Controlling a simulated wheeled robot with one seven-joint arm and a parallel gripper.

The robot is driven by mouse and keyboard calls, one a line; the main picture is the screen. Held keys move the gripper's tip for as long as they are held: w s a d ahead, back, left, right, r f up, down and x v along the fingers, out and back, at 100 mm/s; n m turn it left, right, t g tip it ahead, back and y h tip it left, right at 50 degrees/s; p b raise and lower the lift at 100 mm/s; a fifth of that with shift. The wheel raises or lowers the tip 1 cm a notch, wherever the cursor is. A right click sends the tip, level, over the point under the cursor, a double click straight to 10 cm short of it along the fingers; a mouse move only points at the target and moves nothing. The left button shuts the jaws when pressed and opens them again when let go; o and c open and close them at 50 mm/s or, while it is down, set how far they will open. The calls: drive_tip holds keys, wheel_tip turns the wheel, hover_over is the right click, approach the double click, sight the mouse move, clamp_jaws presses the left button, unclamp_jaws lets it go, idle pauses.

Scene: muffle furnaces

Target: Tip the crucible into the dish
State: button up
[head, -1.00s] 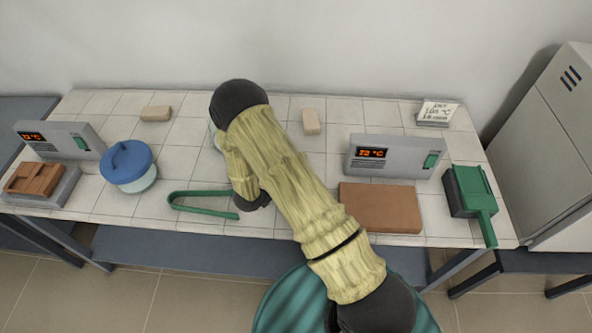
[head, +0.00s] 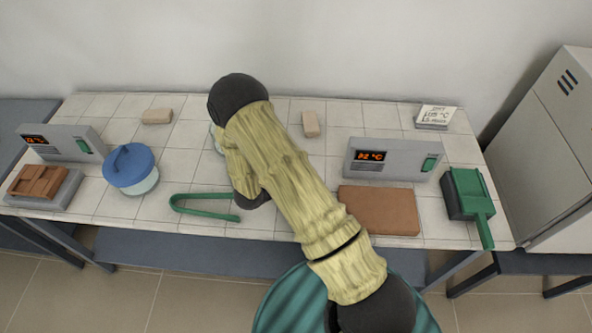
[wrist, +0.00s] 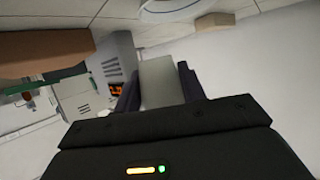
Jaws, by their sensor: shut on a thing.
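My gripper (wrist: 158,88) shows in the wrist view, its two dark fingers shut on a pale grey crucible (wrist: 160,82). The crucible's mouth and contents cannot be made out. A white round dish (wrist: 182,8) shows in part at the top edge of the wrist view, beyond the crucible and apart from it. In the head view my arm hides the gripper and the crucible. Only a pale rim, likely the dish (head: 216,140), shows at the arm's left edge.
Furnace controllers stand left (head: 62,142) and right (head: 392,160) on the tiled bench. A blue-lidded jar (head: 130,168), green tongs (head: 205,207), a brown slab (head: 380,209) and a green tool (head: 468,200) lie around my arm. Two tan blocks (head: 157,116) (head: 311,124) lie behind.

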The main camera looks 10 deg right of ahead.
drive_tip(key=shift+r+p, duration=0.5)
drive_tip(key=shift+r, duration=0.4)
